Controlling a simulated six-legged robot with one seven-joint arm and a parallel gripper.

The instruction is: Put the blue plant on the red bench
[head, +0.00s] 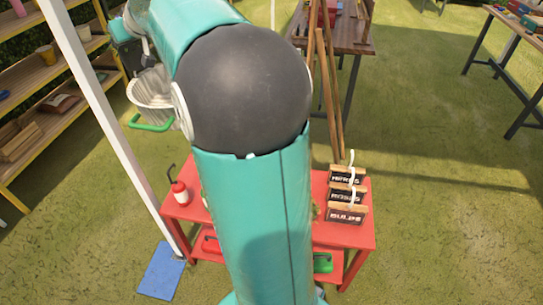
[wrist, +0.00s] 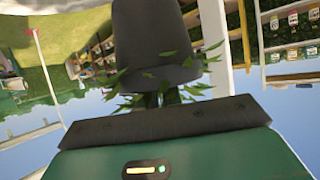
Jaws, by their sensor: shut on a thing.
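In the wrist view my gripper (wrist: 166,100) is shut on a leafy plant (wrist: 150,76).
On the bench are a red-and-white bottle (head: 180,192) at left and several labelled wooden boxes (head: 347,213) at right. A white post (head: 105,125) stands left of the bench. Wooden shelves (head: 60,118) are further left; a blue mat (head: 161,271) lies on the grass.

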